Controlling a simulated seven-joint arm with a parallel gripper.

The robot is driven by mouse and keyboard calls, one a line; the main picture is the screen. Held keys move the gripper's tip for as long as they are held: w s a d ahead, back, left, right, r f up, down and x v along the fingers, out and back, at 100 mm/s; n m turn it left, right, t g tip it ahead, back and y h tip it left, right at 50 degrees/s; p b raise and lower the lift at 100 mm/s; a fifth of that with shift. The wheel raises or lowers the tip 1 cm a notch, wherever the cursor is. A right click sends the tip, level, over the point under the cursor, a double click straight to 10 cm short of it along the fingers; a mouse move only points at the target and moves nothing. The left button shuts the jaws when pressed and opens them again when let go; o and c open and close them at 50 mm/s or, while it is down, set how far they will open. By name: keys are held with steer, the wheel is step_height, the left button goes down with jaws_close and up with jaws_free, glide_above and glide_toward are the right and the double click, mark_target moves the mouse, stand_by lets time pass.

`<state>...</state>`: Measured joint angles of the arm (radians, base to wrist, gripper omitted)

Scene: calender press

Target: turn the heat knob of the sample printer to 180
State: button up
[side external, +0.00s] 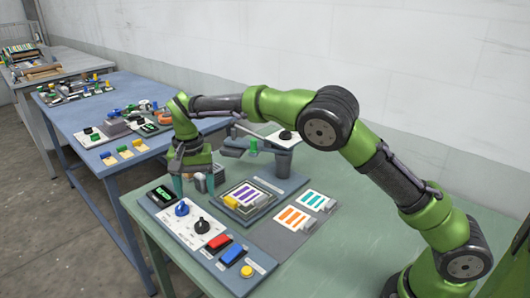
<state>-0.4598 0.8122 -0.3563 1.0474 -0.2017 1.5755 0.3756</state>
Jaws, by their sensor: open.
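The sample printer stands on the green table, with a light control panel (175,224) along its front left. A blue knob (182,208) and a black knob (202,227) sit on this panel. Their labels and scale marks are too small to read, so I cannot tell which is the heat knob. A dark display (163,194) with green digits, also unreadable, is beside the blue knob. My gripper (194,186) is open and points down, just above and behind the blue knob in the picture. Its fingers appear apart from both knobs.
A red button (218,242), a blue button (232,255) and a yellow button (247,271) continue the panel. A purple-striped sample (242,194) lies behind it. Orange-striped (294,217) and teal-striped (315,201) samples lie right. The press arm (262,143) rises behind. A blue table (115,155) stands left.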

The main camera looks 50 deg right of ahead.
step_height(320, 180, up, 6)
steer(key=shift+r, duration=0.25)
steer(key=s+d+r+n+t, duration=0.1)
steer(key=s+d, duration=0.3)
steer(key=s, duration=0.5)
steer(key=s+d+r+n+t+y, duration=0.1)
steer(key=s+d+r+t, duration=0.1)
steer(key=s, duration=0.8)
steer(key=s+d+r+n+t+y, duration=0.1)
steer(key=s+d+t, duration=0.3)
steer(key=s, duration=0.6)
steer(key=shift+d+r+n, duration=0.5)
steer(key=shift+d, duration=0.35)
